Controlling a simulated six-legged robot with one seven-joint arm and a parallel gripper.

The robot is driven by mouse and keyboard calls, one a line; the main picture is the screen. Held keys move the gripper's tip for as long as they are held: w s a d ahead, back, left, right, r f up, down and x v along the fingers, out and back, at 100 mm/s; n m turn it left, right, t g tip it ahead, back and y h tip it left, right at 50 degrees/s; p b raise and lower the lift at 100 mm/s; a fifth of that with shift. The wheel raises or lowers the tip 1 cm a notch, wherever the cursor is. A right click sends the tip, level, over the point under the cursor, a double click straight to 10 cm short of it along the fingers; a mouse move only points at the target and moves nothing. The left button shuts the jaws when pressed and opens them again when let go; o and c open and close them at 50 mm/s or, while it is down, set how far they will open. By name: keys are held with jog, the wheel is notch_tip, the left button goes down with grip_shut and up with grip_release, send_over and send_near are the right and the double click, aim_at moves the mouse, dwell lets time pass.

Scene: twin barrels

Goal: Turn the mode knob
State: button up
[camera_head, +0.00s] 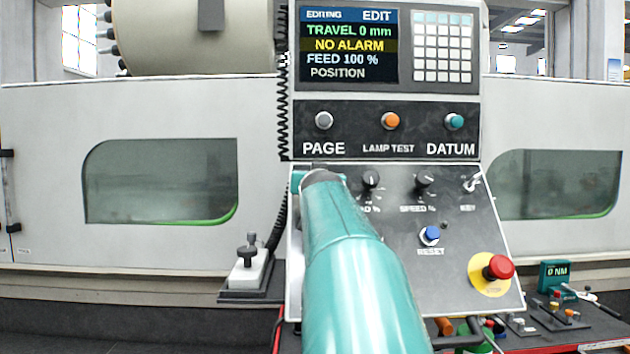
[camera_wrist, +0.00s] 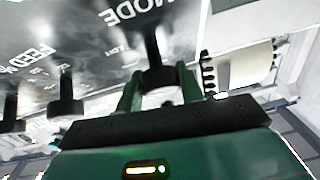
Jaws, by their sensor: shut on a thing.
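The mode knob (camera_wrist: 155,76) is a black knob below the upside-down word MODE on the dark panel in the wrist view. My gripper (camera_wrist: 161,84) has its two green fingers on either side of this knob and is shut on it. In the head view my teal arm reaches up to the left part of the sloped control panel (camera_head: 470,205) and hides the mode knob and most of my gripper. The screen (camera_head: 348,45) shows EDITING, EDIT, TRAVEL 0 mm, NO ALARM and FEED 100 %.
The feed knob (camera_head: 371,180), speed knob (camera_head: 425,180) and key switch (camera_head: 470,184) sit to the right in the same row. A blue reset button (camera_head: 430,235) and red emergency button (camera_head: 498,267) are lower. A coiled cable (camera_head: 283,90) hangs at the panel's left edge.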

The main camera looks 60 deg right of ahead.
jog(key=shift+n+t+y, duration=0.3)
jog(key=shift+n+t, duration=0.1)
jog(key=shift+n, duration=0.1)
jog(key=n+t+y, duration=0.1)
jog(key=n, duration=0.1)
jog(key=n+t+y, duration=0.1)
jog(key=n, duration=0.1)
jog(key=shift+n, duration=0.3)
jog(key=n+t+y, duration=0.1)
jog(key=n+y, duration=0.1)
jog(key=n, duration=0.1)
jog(key=n+y, duration=0.2)
jog(key=n, duration=0.2)
jog(key=shift+w+t, duration=0.15)
jog(key=shift+t, duration=0.25)
jog(key=n+y, duration=0.3)
jog(key=n, duration=0.2)
jog(key=shift+g+y, duration=0.3)
jog(key=shift+y, duration=0.1)
jog(key=shift+n+g+y, duration=0.4)
jog(key=shift+n+y, duration=0.2)
jog(key=shift+n, duration=0.7)
jog(key=shift+a+f+n+g+y, duration=0.15)
jog(key=shift+n+g+y, duration=0.3)
jog(key=shift+n, duration=0.25)
jog(key=o, duration=1)
jog(key=shift+c, duration=0.2)
